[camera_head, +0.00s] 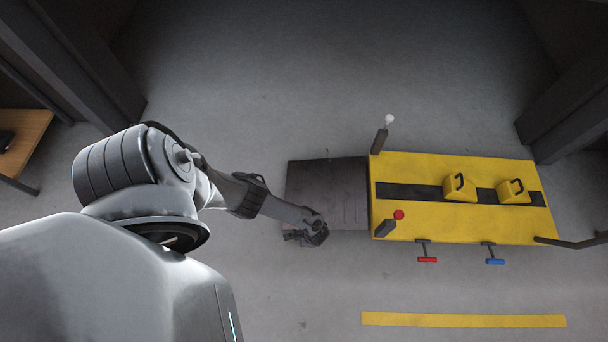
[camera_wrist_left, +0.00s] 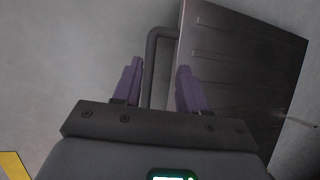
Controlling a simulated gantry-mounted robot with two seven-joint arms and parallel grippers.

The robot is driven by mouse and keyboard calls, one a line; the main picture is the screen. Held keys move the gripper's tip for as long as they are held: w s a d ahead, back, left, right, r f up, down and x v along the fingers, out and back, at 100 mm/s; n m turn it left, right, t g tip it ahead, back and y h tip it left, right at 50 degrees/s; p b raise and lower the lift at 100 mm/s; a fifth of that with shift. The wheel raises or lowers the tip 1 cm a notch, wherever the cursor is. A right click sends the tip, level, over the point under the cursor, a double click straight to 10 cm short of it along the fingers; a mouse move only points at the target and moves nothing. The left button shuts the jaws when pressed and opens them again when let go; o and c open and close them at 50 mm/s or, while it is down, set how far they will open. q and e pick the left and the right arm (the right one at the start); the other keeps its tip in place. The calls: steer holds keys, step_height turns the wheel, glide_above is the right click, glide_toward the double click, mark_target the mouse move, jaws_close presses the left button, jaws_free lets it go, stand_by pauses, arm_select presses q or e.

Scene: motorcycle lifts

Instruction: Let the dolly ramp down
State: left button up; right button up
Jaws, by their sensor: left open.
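The dolly ramp (camera_head: 325,180) is a dark flat plate at the left end of the yellow lift (camera_head: 450,225). Its ribbed face (camera_wrist_left: 235,70) fills the right of the left wrist view; I cannot tell its exact tilt. A bent dark bar (camera_wrist_left: 152,75), like a handle, stands at the plate's edge. My left gripper (camera_head: 308,238) is at the near left corner of the ramp. In the wrist view its purple fingers (camera_wrist_left: 158,68) are apart, with the bar showing between them. Whether they touch it is unclear. My right gripper is out of view.
The lift carries two yellow blocks (camera_head: 457,188) with black handles. A red-tipped lever (camera_head: 427,259) and a blue-tipped lever (camera_head: 495,261) stick out at its near side. A yellow floor stripe (camera_head: 463,320) lies in front. Dark posts stand at the back corners; open floor lies between.

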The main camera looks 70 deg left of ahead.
arm_select(q)
steer(key=p+v, duration=0.8)
steer(key=v, duration=0.2)
steer(key=shift+r, duration=0.4)
